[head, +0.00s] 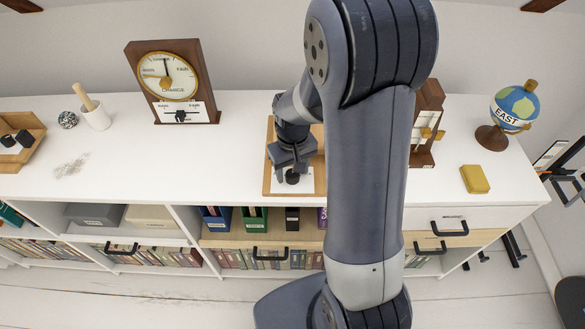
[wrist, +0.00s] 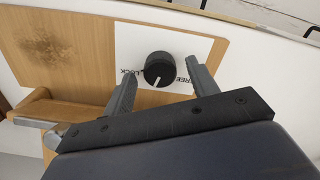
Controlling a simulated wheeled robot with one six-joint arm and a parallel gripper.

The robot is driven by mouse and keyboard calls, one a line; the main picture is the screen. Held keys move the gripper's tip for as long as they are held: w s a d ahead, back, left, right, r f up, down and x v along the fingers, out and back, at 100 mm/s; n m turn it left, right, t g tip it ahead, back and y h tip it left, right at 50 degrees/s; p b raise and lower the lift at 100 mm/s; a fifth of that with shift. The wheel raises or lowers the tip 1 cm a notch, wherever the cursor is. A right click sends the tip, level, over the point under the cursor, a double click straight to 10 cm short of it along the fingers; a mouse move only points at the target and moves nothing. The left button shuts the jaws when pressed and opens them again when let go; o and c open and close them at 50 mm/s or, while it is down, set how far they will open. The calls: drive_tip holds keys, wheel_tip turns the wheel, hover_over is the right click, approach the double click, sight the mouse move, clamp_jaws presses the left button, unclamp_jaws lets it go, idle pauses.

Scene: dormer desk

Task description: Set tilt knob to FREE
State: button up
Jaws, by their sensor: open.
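The tilt knob (wrist: 159,67) is a round black knob with a white pointer line, on a white plate (wrist: 190,45) fixed to a wooden panel. In the wrist view the pointer points down and slightly left, between the printed words FREE on the right and LOCK on the left. My gripper (wrist: 165,76) is open, with one finger on each side of the knob. Gaps show between the fingers and the knob. In the head view my gripper (head: 291,160) is over the wooden panel (head: 268,182), and the dark knob (head: 292,177) shows just below it.
A wooden stand (head: 427,125) is right of my arm.

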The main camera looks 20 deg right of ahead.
sight(292, 174)
wheel_tip(292, 174, up, 11)
drive_tip(key=shift+f, duration=0.15)
idle(0.4)
wheel_tip(292, 174, down, 11)
drive_tip(key=m+p, duration=0.3)
drive_tip(key=m, duration=0.6)
idle(0.3)
drive_tip(key=shift+c, duration=0.5)
drive_tip(key=c, duration=0.9)
